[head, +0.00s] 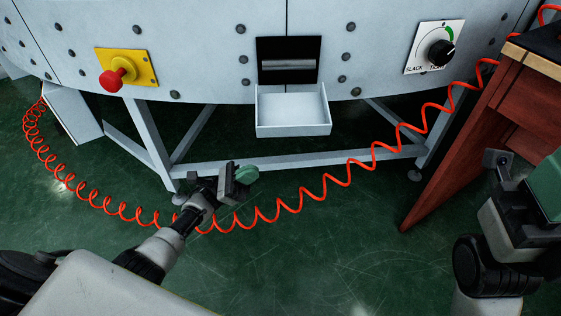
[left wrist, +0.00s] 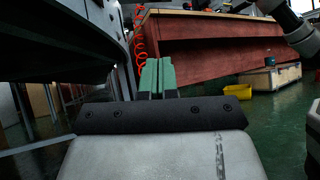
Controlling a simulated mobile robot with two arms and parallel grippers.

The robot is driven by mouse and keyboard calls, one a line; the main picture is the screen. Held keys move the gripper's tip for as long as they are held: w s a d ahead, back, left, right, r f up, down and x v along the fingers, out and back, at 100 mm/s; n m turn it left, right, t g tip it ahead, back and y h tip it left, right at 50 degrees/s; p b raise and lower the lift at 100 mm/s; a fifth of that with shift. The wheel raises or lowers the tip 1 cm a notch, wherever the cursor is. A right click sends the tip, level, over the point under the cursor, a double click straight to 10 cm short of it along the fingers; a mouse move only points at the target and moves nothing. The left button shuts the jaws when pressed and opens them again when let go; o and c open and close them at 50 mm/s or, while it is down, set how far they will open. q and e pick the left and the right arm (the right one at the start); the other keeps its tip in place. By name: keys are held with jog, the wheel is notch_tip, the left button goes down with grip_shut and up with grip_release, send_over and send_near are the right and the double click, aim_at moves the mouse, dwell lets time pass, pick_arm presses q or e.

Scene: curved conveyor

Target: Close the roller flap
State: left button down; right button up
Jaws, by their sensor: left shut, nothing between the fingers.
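The roller flap (head: 292,131) is a white, shallow tray-like piece on the grey conveyor's side panel. It juts out below a dark opening (head: 288,47) with a grey roller (head: 289,65) inside, so it stands open. My left gripper (head: 245,175) is below and left of the flap, apart from it, above the green floor. Its green fingers (left wrist: 157,77) are together and empty in the left wrist view; the flap does not show there. My right arm is at the right edge in the head view, with a green part (head: 547,185) cut off by the frame.
A red emergency button (head: 112,80) on a yellow plate is left of the flap. A black knob (head: 438,53) is to the right. A coiled red hose (head: 331,181) loops in front of the conveyor legs. A wooden bench (head: 470,130) stands at right; a yellow bin (left wrist: 238,91) lies beyond.

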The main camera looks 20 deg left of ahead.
pick_arm(q)
send_near(293, 137)
jog(key=w+d+r, duration=0.2)
jog(key=d, duration=0.2)
jog(key=shift+w+d+r+m, duration=0.15)
jog(key=shift+r+m, duration=0.15)
jog(key=shift+r, duration=0.55)
